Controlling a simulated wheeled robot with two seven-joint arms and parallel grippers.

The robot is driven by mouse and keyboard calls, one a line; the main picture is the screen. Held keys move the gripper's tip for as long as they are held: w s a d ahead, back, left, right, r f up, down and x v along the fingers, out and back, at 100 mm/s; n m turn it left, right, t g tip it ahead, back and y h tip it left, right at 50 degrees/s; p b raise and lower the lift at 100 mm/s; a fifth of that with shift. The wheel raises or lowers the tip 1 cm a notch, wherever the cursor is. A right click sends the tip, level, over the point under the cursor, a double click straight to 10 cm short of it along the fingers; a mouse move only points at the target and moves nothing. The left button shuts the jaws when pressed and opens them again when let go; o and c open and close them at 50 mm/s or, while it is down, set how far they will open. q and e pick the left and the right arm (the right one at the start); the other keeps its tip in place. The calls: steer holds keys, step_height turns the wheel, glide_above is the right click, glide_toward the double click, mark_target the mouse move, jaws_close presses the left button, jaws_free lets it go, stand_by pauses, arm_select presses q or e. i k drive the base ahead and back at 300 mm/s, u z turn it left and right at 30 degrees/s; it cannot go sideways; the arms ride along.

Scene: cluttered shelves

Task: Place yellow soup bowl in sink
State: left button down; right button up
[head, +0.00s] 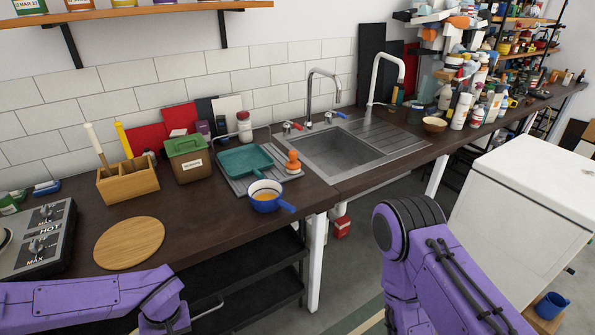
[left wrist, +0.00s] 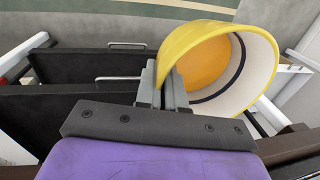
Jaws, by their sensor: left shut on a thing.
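The yellow soup bowl (left wrist: 262,90) shows in the left wrist view, tilted on its side with a yellow outside, a white inner wall and an orange-yellow inside. My left gripper (left wrist: 167,92) is shut on its rim. In the head view my left gripper (head: 172,322) is cut off by the bottom edge, in front of the counter, and I cannot make out the bowl there. The steel sink (head: 345,150) is set in the counter right of centre, with a bare basin. My right arm fills the lower right of the head view; its gripper is hidden.
A round wooden board (head: 130,243) lies to the left. Two taps rise behind the sink. A brown bowl (head: 434,125) stands to its right.

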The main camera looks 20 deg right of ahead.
mark_target(336, 172)
steer(key=z, duration=2.75)
steer(key=i, duration=2.05)
steer(key=u, duration=2.75)
